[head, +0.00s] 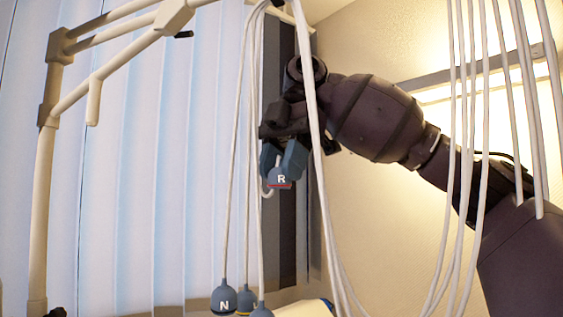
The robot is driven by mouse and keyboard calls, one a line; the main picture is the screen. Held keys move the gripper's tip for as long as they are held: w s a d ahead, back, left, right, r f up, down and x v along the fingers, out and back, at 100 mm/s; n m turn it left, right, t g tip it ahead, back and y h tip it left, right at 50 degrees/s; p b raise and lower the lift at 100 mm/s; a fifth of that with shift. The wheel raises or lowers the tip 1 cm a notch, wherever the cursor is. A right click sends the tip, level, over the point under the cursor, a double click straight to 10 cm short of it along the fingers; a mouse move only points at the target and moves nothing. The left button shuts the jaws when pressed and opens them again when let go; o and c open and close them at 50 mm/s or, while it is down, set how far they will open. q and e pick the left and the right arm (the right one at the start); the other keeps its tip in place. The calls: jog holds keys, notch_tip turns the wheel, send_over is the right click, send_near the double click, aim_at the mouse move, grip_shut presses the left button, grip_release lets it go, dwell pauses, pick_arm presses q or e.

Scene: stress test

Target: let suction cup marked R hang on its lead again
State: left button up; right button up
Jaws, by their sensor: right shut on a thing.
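The suction cup marked R (281,180) is a small blue-grey bulb with a white letter and a red line below it. It is in the middle of the head view. My right gripper (282,163) points down and is shut on this cup, with its fingers on both sides of it. Pale leads pass beside and in front of the gripper; which one belongs to cup R I cannot tell. Below, the suction cup marked N (223,299) hangs on its lead, with two more cups beside it. My left gripper does not show clearly.
A pale tubular frame (43,190) stands at the left and reaches over the top. Several loose leads (465,150) hang in front of my right arm. Vertical blinds (150,190) fill the left background. A pale wall (385,230) is at the right.

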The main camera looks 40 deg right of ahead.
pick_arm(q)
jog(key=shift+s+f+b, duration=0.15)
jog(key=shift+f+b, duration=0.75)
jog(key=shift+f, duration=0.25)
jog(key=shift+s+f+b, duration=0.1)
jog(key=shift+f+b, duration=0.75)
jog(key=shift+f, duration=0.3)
pick_arm(e)
notch_tip(320, 180, down, 16)
jog(key=shift+r, duration=0.15)
jog(key=o, duration=1)
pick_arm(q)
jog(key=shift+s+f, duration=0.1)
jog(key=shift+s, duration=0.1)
